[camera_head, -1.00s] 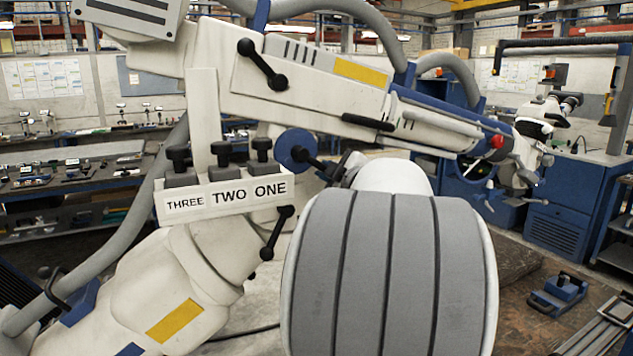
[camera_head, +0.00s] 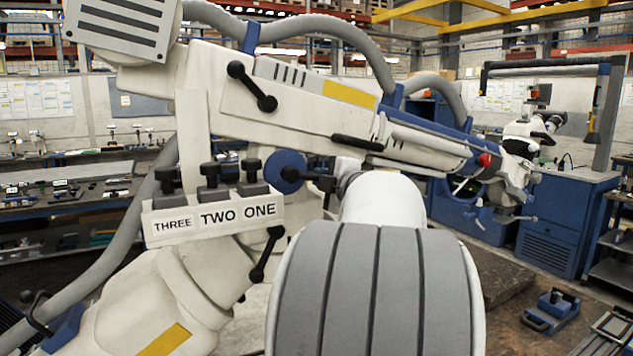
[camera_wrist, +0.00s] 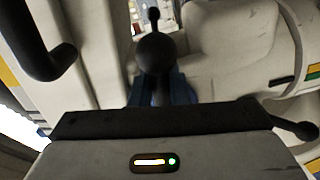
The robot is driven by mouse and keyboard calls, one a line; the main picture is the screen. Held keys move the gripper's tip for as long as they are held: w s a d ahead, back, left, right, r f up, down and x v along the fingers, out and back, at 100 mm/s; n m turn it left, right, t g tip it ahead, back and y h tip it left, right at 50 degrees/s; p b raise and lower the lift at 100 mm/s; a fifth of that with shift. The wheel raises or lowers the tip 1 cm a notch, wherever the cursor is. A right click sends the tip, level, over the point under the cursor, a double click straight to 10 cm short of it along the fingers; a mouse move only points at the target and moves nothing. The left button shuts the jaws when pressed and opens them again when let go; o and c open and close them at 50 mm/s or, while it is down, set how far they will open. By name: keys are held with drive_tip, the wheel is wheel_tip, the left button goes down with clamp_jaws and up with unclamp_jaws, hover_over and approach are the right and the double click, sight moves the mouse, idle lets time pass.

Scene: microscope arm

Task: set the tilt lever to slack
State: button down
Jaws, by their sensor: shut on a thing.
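A black lever with ball ends (camera_head: 292,174) sits on a blue round hub on the side of the white microscope arm (camera_head: 290,115). It points right, almost level, in the head view. My gripper (camera_head: 328,186) is at its outer end, shut on it; my large grey-banded arm link partly covers the view. In the wrist view the lever's black ball (camera_wrist: 155,52) stands just beyond the dark edge of my gripper (camera_wrist: 158,100). No position label for this lever is readable. The fingertips' exact contact cannot be seen.
Similar black levers sit above (camera_head: 252,87) and below (camera_head: 265,255) the held one. Black knobs stand over the THREE TWO ONE plate (camera_head: 215,217). A black handle (camera_head: 357,143) lies close above my gripper. Grey hoses arch overhead.

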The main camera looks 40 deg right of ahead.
drive_tip(key=shift+r, duration=0.1)
drive_tip(key=c, duration=1.4)
unclamp_jaws()
drive_tip(key=shift+c, duration=0.2)
drive_tip(key=shift+s, duration=0.1)
drive_tip(key=b+v, duration=0.1)
drive_tip(key=v, duration=0.6)
drive_tip(key=shift+s+a, duration=0.2)
drive_tip(key=shift+s, duration=0.1)
